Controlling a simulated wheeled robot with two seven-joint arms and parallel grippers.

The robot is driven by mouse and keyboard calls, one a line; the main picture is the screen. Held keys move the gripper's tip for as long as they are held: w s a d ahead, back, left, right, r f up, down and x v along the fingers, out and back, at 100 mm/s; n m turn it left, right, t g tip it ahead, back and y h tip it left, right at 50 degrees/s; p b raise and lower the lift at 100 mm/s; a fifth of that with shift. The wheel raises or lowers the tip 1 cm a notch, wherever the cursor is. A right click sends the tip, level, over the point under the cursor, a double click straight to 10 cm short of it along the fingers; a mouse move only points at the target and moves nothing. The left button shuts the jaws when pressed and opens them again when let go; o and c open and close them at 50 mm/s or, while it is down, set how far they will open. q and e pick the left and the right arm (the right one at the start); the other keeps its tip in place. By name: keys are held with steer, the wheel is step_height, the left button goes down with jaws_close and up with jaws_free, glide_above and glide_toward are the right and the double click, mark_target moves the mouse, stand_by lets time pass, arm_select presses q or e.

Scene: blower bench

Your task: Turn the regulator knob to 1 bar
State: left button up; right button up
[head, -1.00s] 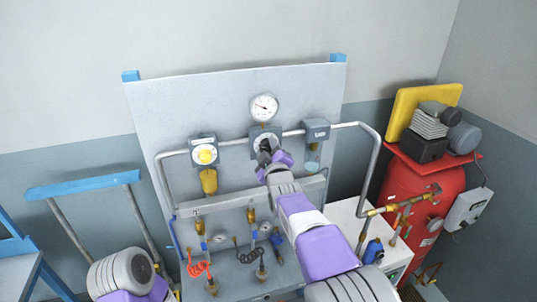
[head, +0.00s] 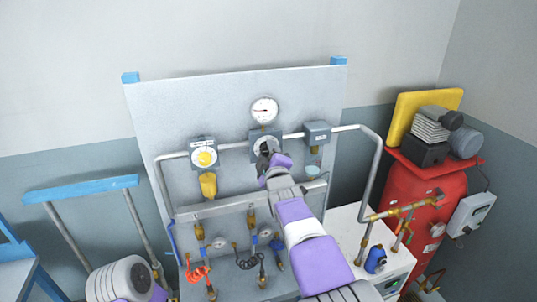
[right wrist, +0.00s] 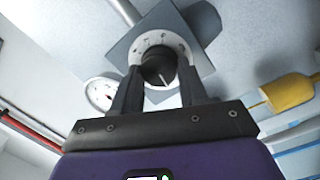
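The regulator knob (right wrist: 160,70) is dark with a pale pointer line, in front of a white dial ring (right wrist: 165,42) on a grey square plate. My right gripper (right wrist: 160,66) has one finger on each side of the knob and appears shut on it. In the head view the right gripper (head: 268,158) reaches up to the regulator (head: 256,136) and hides most of the knob. The round pressure gauge (head: 264,110) above it shows a red needle lying nearly level. The dial marks are too small to read. My left gripper is out of view.
A yellow-dialled unit (head: 204,155) with a yellow bowl (head: 208,185) is left of the regulator, a grey box (head: 317,132) right. Pipes (head: 362,190) run along the panel (head: 190,105). Coiled hoses hang below. A red tank (head: 420,205) stands at right.

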steer(key=o, duration=0.5)
steer(key=shift+c, duration=0.2)
steer(key=shift+s+d, duration=0.1)
steer(key=shift+s, duration=0.4)
steer(key=b+v, duration=0.1)
steer(key=v, duration=0.5)
steer(key=shift+s, duration=0.3)
steer(key=shift+f, duration=0.1)
